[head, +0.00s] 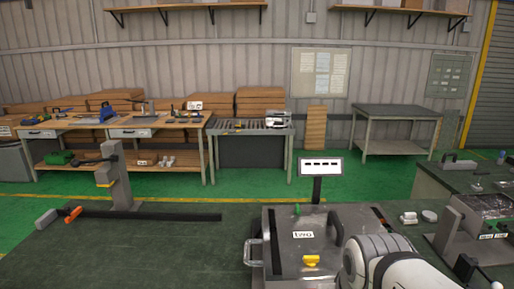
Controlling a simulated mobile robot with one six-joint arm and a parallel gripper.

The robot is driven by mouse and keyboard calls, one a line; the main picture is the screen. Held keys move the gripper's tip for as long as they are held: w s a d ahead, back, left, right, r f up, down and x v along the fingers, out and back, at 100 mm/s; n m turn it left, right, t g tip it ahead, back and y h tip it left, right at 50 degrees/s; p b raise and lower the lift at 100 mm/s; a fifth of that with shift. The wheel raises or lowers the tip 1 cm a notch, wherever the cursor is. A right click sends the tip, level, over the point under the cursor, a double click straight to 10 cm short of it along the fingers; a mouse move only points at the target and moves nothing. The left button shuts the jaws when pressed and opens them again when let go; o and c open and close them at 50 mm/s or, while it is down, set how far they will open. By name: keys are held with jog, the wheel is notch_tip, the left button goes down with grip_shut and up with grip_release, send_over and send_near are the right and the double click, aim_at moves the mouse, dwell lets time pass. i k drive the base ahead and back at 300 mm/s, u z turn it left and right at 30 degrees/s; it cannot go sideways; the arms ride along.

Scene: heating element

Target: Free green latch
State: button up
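A small green latch (297,210) stands up at the back edge of a grey metal box (285,245) labelled "two", on the dark green worktop in front of me. A yellow latch (311,261) sits at the front of the same box. The white arm link at the lower right is mine and covers the box's right front part. My gripper does not show clearly in this view, and nothing is seen touching the green latch.
A display sign (321,167) stands on a post behind the box. A metal handle (252,252) projects from its left side. A black rail (155,216) and upright post (122,180) lie left. Another device (485,222) stands right. The worktop's left front is clear.

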aim_at(298, 211)
jog(key=z, duration=0.1)
jog(key=k, duration=1)
jog(key=u, duration=0.7)
jog(key=i, duration=1.5)
jog(key=z, duration=0.6)
